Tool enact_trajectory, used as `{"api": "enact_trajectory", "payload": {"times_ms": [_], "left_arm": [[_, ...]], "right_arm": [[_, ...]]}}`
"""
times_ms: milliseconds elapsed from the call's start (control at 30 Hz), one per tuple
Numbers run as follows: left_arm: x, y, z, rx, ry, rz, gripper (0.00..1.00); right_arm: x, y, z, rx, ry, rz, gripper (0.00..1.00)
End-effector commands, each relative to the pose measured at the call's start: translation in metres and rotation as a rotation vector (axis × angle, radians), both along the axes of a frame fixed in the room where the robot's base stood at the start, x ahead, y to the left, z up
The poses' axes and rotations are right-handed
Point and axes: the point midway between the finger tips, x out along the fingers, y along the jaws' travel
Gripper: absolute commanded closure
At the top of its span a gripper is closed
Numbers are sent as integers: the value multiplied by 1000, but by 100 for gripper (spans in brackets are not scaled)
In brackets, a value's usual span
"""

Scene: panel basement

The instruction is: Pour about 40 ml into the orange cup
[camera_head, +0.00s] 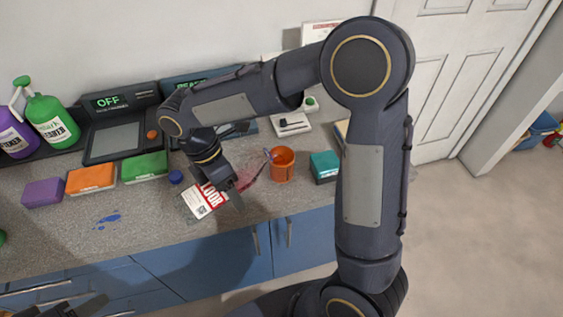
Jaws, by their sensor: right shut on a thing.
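The orange cup (283,168) stands upright on the counter, right of my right gripper. My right gripper (234,188) is shut on a bottle with a white and red label (204,200). The label reads something like "FLOOR", partly hidden by the gripper. The bottle is tilted far over; a narrow reddish, see-through part seems to reach toward the cup's left rim. I cannot tell whether liquid is flowing or how full the cup is. A blue cap (176,177) lies left of the gripper. A dark shape at the lower left edge may be my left gripper (75,306).
Purple (43,192), orange (91,179) and green (145,166) blocks line the counter at left. A teal block (324,166) stands right of the cup. Green (50,120) and purple bottles and a device reading "OFF" (112,138) are behind. A blue spill (107,218) marks the counter.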

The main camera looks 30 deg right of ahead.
Motion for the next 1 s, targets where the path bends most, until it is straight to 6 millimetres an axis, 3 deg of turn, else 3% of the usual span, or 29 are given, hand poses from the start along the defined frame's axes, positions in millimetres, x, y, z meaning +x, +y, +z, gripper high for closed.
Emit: {"api": "enact_trajectory", "payload": {"times_ms": [233, 1000], "left_arm": [[1, 0, -9, 0, -3, 1, 48], [1, 0, -7, 0, -2, 1, 48]], "right_arm": [[1, -3, -8, -76, -14, -2, 63], [1, -4, -6, -81, -14, -4, 63]]}}
